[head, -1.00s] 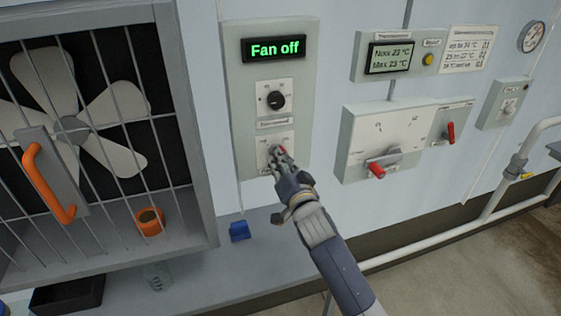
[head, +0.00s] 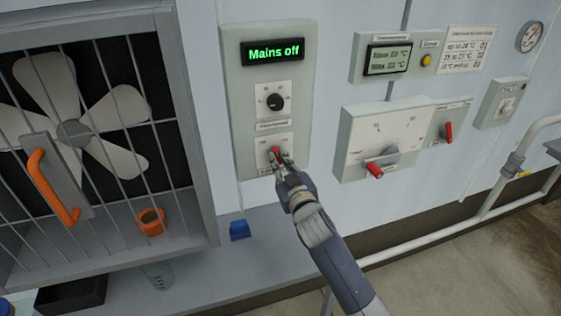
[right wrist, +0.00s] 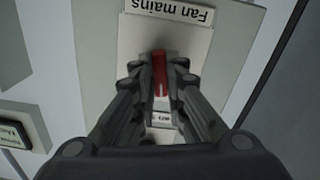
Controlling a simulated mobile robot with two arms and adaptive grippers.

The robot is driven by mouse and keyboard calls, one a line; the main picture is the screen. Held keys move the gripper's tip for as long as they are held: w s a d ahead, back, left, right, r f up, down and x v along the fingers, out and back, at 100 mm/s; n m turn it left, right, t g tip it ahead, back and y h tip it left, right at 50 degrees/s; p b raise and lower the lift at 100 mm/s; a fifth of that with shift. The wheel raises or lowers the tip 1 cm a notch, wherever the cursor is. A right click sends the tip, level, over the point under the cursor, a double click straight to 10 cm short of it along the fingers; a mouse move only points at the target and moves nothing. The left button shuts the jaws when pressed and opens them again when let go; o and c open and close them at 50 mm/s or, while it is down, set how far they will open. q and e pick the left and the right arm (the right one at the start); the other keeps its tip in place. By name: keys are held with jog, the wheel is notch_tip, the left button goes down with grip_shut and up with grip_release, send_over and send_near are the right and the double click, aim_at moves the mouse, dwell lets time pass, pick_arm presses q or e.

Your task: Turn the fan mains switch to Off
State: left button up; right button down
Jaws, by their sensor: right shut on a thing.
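The fan mains switch (head: 275,151) is a red handle on a white plate, low on the grey fan panel (head: 241,110). It also shows in the right wrist view (right wrist: 160,72), below the "Fan mains" label as named there. My right gripper (head: 281,160) is at the switch, and in the wrist view its fingers (right wrist: 161,85) are closed around the red handle. The green display (head: 273,51) above reads "Mains off". A black rotary knob (head: 275,102) sits between the display and the switch. The fingers hide part of the switch plate. My left gripper is not in view.
A caged fan (head: 75,132) with an orange handle (head: 50,187) stands at the left. A wall box with a red-tipped lever (head: 374,169) and another red switch (head: 448,132) are at the right.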

jog(key=n, duration=0.6)
jog(key=shift+p, duration=0.4)
jog(key=shift+n, duration=0.3)
jog(key=c, duration=1.6)
grip_release()
jog(key=shift+c, duration=0.2)
jog(key=shift+d, duration=0.1)
jog(key=v, duration=1.2)
jog(key=shift+r, duration=0.1)
